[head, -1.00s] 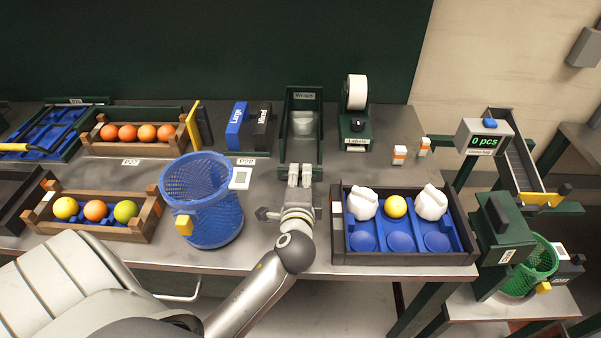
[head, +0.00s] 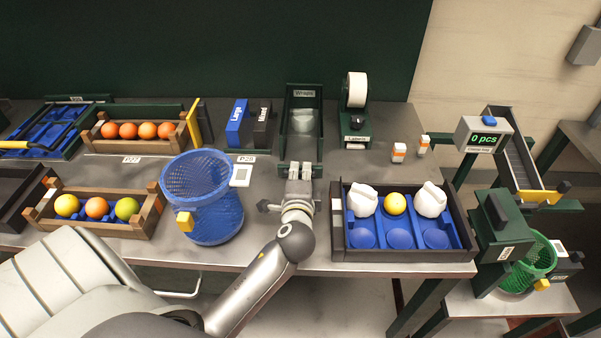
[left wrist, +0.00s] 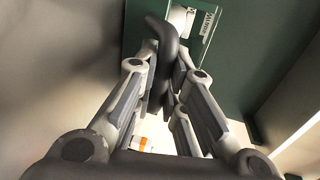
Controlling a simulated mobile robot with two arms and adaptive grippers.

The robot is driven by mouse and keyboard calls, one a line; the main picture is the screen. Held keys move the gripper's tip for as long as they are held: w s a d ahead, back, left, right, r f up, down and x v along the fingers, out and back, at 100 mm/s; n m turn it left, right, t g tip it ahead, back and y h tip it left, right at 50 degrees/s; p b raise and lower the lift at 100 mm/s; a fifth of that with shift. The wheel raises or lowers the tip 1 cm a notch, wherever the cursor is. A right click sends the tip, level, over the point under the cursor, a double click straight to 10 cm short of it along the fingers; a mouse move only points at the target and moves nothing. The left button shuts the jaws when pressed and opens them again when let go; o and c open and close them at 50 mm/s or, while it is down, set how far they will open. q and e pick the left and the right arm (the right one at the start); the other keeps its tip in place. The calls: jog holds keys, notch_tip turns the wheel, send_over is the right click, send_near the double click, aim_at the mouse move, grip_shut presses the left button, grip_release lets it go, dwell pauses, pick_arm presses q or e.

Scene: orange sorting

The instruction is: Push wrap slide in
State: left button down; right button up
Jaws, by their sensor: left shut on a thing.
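The green wrap dispenser (head: 318,130) stands at the back middle of the table, with a "Wraps" label on its back plate. A white wrap (head: 303,119) lies inside it. My left gripper (head: 295,166) is at the dispenser's front end, in line with it, and hides part of that end. In the left wrist view its fingers (left wrist: 166,88) are closed around a dark curved piece (left wrist: 168,36), which looks like the slide's handle. How far in the slide sits is hard to tell. My right gripper is out of view.
A blue basket (head: 205,210) stands close left of my left arm. A dark-framed tray (head: 400,257) with two white wrapped pieces and a yellow fruit is close on the right. A label printer (head: 355,128) stands right of the dispenser.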

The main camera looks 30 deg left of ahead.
aim_at(302, 159)
pick_arm(q)
jog(key=x, duration=0.2)
jog(key=r+p+x, duration=0.1)
jog(key=x, duration=0.1)
jog(key=shift+w+a, duration=0.2)
jog(key=shift+w, duration=0.25)
jog(key=shift+r, duration=0.1)
jog(key=c, duration=1.8)
grip_release()
jog(key=shift+w, duration=0.1)
jog(key=o, duration=0.3)
jog(key=shift+w+a, duration=0.1)
jog(key=v, duration=1.2)
